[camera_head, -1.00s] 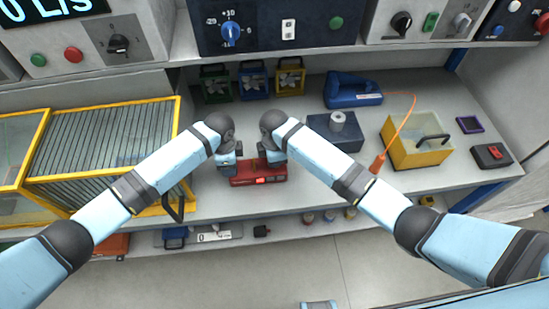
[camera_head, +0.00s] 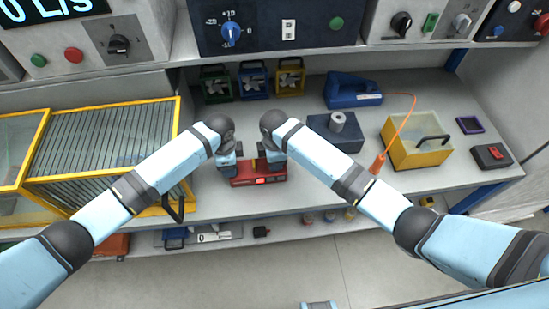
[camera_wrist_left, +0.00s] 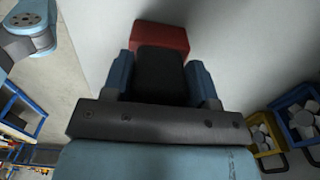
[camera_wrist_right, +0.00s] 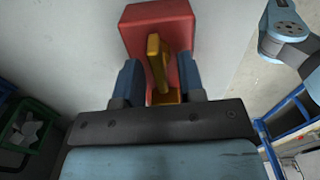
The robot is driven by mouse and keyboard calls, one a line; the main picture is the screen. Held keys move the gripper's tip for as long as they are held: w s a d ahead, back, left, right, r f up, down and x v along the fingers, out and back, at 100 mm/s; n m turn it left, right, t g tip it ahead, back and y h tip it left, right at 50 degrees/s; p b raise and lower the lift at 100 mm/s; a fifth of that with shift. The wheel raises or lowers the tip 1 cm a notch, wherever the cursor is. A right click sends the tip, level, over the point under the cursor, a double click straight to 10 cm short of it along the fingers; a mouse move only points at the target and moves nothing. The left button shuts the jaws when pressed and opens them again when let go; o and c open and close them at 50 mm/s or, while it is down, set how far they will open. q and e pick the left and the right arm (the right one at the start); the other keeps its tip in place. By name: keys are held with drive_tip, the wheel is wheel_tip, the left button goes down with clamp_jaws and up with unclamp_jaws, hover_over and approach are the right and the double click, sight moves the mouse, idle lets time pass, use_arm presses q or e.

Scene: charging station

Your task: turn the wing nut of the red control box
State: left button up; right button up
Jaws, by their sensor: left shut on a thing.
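The red control box (camera_head: 258,181) lies on the counter below both grippers, with a lit red spot on its front. My left gripper (camera_wrist_left: 160,85) is shut on the black block (camera_wrist_left: 160,70) at one end of the box; the red part shows beyond it. The yellow wing nut (camera_wrist_right: 157,64) stands up from the red box (camera_wrist_right: 165,22) in the right wrist view. My right gripper (camera_wrist_right: 157,85) is open, its blue fingers on either side of the nut with gaps between. In the head view the grippers partly hide the box top and nut (camera_head: 262,150).
A yellow-framed grille case (camera_head: 110,140) stands left of the box. Green, blue and yellow fan units (camera_head: 252,80) stand behind. A dark block with a grey cylinder (camera_head: 336,138) and a yellow bin (camera_head: 415,150) are to the right. The counter's front edge is close.

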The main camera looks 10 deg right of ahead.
wheel_tip(320, 180, up, 12)
idle(0.5)
use_arm(q)
drive_tip(key=o, duration=1.2)
